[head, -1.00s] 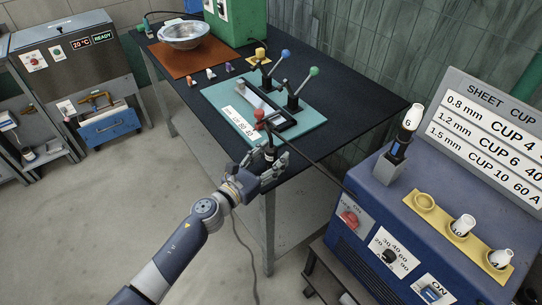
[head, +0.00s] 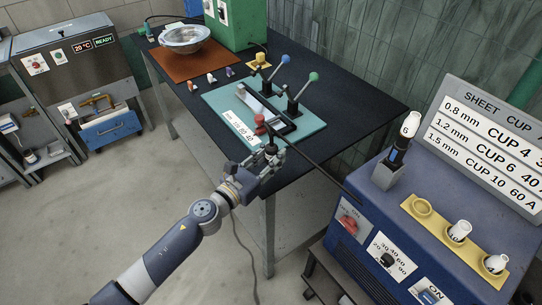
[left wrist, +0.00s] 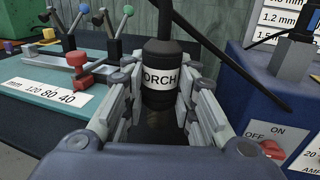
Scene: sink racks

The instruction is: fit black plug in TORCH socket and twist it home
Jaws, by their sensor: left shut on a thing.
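A black plug (left wrist: 160,75) with a white label reading "ORCH" stands roughly upright between the fingers of my left gripper (left wrist: 157,95) in the left wrist view. The gripper is shut on it. In the head view the plug (head: 271,149) and my left gripper (head: 268,160) are at the near edge of the black bench. A black cable leaves the plug's upper end and another length runs off to the right. The blue welding machine (head: 385,215) stands to the right, apart from the gripper. I cannot make out a TORCH socket. My right gripper is out of view.
A teal mat (head: 225,105) with a clamp fixture and red knob lies just behind the gripper. A torch (head: 400,145) with a white cup stands in a holder on the machine, beside a yellow cup rack (head: 435,222). Open floor lies left of the bench.

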